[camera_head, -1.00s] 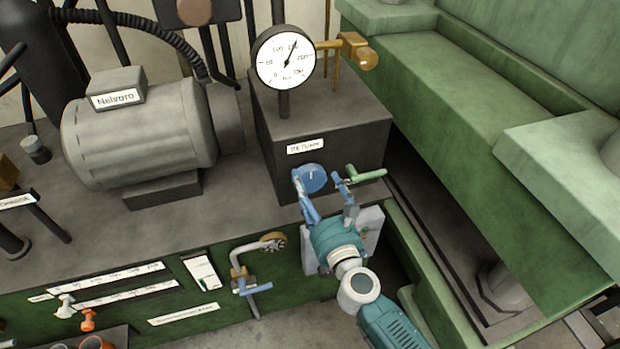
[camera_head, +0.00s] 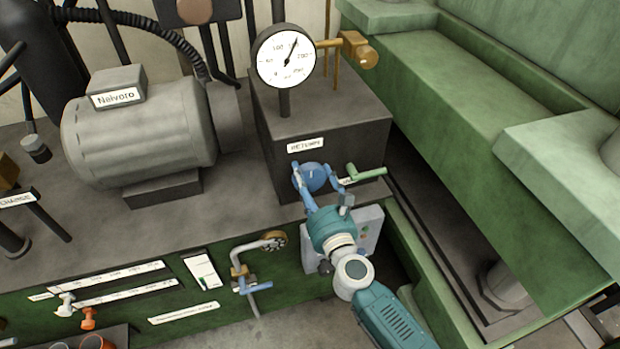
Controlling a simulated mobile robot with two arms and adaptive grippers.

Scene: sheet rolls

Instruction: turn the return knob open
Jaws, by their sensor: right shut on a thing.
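The return knob (camera_head: 311,177) is a round blue knob on the front of a dark grey block, just below a white label reading RETURN (camera_head: 306,145). My right gripper (camera_head: 318,183) reaches up from the lower right. Its two blue fingers are closed on the knob, one on each side. The lower part of the knob is partly hidden by the fingers. My left gripper is not in view.
A green lever (camera_head: 366,173) sticks out close to the right of my right gripper. A pressure gauge (camera_head: 286,57) stands on the block. A grey motor (camera_head: 140,130) is at left. A grey box with buttons (camera_head: 370,226) sits behind my wrist.

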